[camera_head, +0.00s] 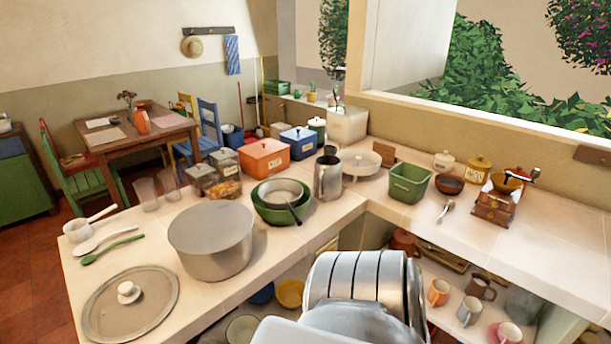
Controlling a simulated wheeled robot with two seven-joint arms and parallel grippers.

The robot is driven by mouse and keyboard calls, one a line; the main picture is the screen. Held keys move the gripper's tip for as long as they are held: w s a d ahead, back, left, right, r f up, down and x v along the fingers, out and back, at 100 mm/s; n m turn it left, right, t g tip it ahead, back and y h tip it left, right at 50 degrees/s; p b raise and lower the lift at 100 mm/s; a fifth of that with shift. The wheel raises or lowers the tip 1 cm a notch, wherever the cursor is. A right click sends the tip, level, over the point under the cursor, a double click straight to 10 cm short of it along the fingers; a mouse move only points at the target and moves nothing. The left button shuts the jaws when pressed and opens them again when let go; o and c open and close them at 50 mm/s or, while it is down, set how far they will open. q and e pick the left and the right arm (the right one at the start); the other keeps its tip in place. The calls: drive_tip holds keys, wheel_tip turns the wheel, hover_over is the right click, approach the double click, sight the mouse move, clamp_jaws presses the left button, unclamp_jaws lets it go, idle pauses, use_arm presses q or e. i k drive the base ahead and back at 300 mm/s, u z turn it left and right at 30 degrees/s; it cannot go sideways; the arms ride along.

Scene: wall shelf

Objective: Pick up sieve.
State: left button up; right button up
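A round grey metal piece with a dark handle, which looks like the sieve (279,191), rests inside a green bowl (271,214) on the counter. Its handle points toward the front right and hangs over the bowl's rim. Its mesh is too small to make out. Neither of my grippers shows in the view. A large silver and white shape at the bottom centre hides part of the counter's front edge and the lower shelf.
A large grey pot (211,240) stands left of the bowl, and a metal pitcher (328,177) stands close on its right. Glass jars (222,179) and an orange box (264,157) stand behind. A lid (131,305) lies at front left.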

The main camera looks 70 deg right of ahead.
sight(279, 193)
drive_tip(key=z, duration=0.95)
drive_tip(key=i, duration=0.9)
drive_tip(key=z, duration=0.95)
